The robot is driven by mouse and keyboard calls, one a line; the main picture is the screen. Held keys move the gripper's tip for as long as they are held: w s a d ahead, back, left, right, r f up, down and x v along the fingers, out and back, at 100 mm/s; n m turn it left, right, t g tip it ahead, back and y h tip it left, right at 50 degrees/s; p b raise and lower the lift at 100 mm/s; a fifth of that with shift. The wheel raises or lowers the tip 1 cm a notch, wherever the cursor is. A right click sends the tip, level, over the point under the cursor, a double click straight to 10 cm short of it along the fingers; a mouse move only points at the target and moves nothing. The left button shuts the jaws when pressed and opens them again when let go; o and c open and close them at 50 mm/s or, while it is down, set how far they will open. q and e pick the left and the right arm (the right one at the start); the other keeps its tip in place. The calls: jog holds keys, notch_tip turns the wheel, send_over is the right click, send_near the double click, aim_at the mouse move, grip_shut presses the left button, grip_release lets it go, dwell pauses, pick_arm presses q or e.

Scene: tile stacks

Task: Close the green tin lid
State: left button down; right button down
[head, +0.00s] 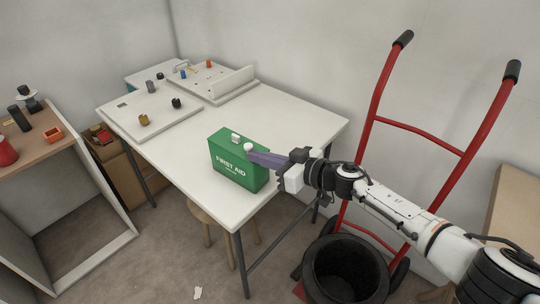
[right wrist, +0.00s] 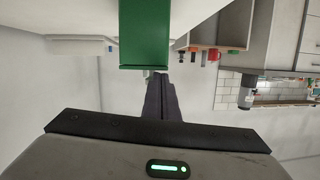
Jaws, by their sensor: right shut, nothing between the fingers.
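The green tin (head: 238,165), marked FIRST AID, stands upright on the white table near its front edge. Its green lid (head: 227,135) looks down on the box in the head view; I cannot tell whether a small gap is left. Small white parts sit on its top. My right gripper (head: 249,152) is shut and empty, its purple fingers reaching in from the right to the tin's upper right side; contact is unclear. In the right wrist view the green tin (right wrist: 145,35) is just beyond the shut fingers (right wrist: 160,80). My left gripper is not in view.
White boards (head: 155,125) with small coloured parts lie at the table's back left. The table (head: 290,125) is clear right of the tin. A red hand truck (head: 425,138) and a black bin (head: 345,270) stand at right. A wooden stool (head: 207,215) is under the table.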

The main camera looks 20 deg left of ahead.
jog(key=s+d+r+p, duration=0.3)
jog(key=d+r, duration=0.3)
jog(key=d, duration=0.3)
jog(key=shift+s+r+p, duration=0.15)
jog(key=shift+s+p, duration=0.1)
jog(key=shift+p, duration=0.65)
